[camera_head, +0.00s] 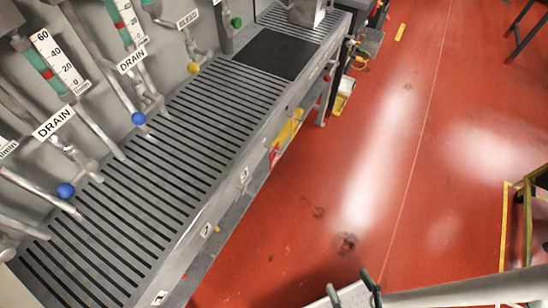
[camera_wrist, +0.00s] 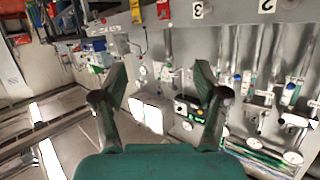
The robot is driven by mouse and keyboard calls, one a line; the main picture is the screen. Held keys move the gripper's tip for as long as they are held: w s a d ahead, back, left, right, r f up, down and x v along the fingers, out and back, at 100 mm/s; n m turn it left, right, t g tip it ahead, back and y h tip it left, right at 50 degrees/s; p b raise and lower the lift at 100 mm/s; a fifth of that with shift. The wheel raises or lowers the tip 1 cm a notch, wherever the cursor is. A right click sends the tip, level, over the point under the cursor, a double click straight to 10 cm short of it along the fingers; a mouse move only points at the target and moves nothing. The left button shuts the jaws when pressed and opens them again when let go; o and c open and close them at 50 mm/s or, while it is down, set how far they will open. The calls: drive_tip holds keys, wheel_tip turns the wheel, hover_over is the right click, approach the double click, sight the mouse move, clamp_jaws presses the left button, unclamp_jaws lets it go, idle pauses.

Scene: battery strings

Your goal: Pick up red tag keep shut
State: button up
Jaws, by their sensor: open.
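No tag with readable "keep shut" wording shows in either view. A small red tag-like piece (camera_wrist: 163,9) hangs at the top of the grey panel in the wrist view, beside a yellow one; its wording is too small to read. A red and white piece (camera_head: 274,155) shows below the bench's front edge in the head view; I cannot tell what it is. My gripper (camera_wrist: 161,78) is open and empty, its two fingers spread in front of the panel with nothing between them. Its fingertips (camera_head: 352,291) also show at the bottom of the head view, over the floor, apart from the bench.
A slatted grey bench (camera_head: 150,165) runs along the left, below gauges and pipes with blue, yellow and green knobs. A black mat (camera_head: 275,53) lies on its far part. The red floor (camera_head: 330,200) right of the bench is mostly clear. A yellow-edged frame (camera_head: 527,215) stands at right.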

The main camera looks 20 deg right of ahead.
drive_tip(key=w+f+m, duration=0.1)
drive_tip(key=f+m, duration=0.1)
drive_tip(key=f, duration=0.1)
drive_tip(key=w+f+m+g, duration=0.1)
drive_tip(key=f+m, duration=0.1)
drive_tip(key=f, duration=0.1)
drive_tip(key=w+d+f+m+h, duration=0.1)
drive_tip(key=f+m, duration=0.1)
drive_tip(key=f, duration=0.1)
drive_tip(key=shift+w+f+m+g, duration=0.25)
drive_tip(key=shift+w+m+g, duration=0.15)
drive_tip(key=m+t+y, duration=0.1)
drive_tip(key=m+y, duration=1.2)
drive_tip(key=m, duration=0.7)
approach(275, 156)
drive_tip(key=r, duration=0.1)
drive_tip(key=x, duration=0.4)
drive_tip(key=shift+w+a, duration=0.15)
drive_tip(key=shift+w, duration=0.2)
drive_tip(key=shift+f+x, duration=0.2)
drive_tip(key=shift+x, duration=1.2)
drive_tip(key=shift+f+x, duration=0.25)
drive_tip(key=shift+x, duration=1.15)
drive_tip(key=shift+a, duration=0.1)
